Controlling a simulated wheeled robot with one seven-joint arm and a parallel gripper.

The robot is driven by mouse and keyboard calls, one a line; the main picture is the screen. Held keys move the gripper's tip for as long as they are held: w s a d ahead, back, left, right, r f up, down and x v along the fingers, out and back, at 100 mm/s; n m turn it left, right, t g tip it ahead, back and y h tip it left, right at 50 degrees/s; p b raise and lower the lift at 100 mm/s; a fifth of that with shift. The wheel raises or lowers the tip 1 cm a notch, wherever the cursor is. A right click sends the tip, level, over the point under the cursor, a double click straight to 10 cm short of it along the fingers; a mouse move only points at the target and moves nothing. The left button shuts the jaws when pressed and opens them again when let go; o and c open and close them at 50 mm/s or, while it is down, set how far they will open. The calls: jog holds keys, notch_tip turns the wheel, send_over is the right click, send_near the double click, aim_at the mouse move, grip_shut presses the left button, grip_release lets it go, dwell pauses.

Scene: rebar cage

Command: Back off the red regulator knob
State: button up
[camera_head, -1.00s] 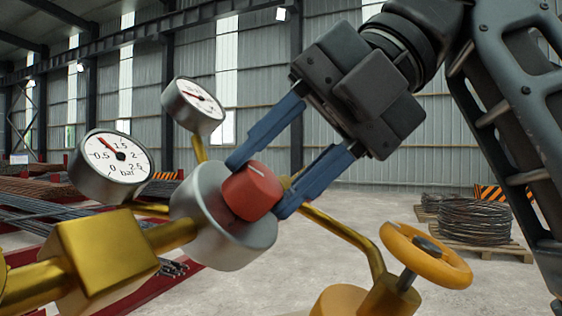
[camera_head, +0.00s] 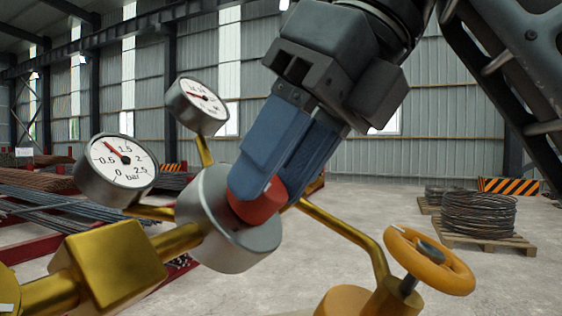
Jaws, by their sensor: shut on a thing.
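The red regulator knob (camera_head: 259,208) sits on the front of the silver regulator body (camera_head: 240,245) in the middle of the head view. My gripper (camera_head: 262,190) comes down from the upper right and is shut on the knob. Its blue fingers lie over much of the knob, so the knob's white mark is hidden. The near pressure gauge (camera_head: 122,165), marked in bar, has its red needle pointing up and left. A smaller gauge (camera_head: 203,100) stands behind it, its fine markings too small to read.
A yellow handwheel valve (camera_head: 430,262) stands at lower right. A brass block (camera_head: 112,262) and pipes join the regulator. Rebar bundles (camera_head: 50,205) lie at left. Wire coils (camera_head: 478,214) rest on a pallet at right. Open floor lies between.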

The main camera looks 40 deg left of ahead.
jog(key=shift+n+t, duration=0.3)
jog(key=shift+n, duration=0.5)
jog(key=shift+s, duration=0.1)
jog(key=o, duration=1.1)
jog(key=shift+c, duration=0.2)
jog(key=v, duration=0.7)
jog(key=shift+d+r, duration=0.2)
jog(key=shift+r, duration=0.1)
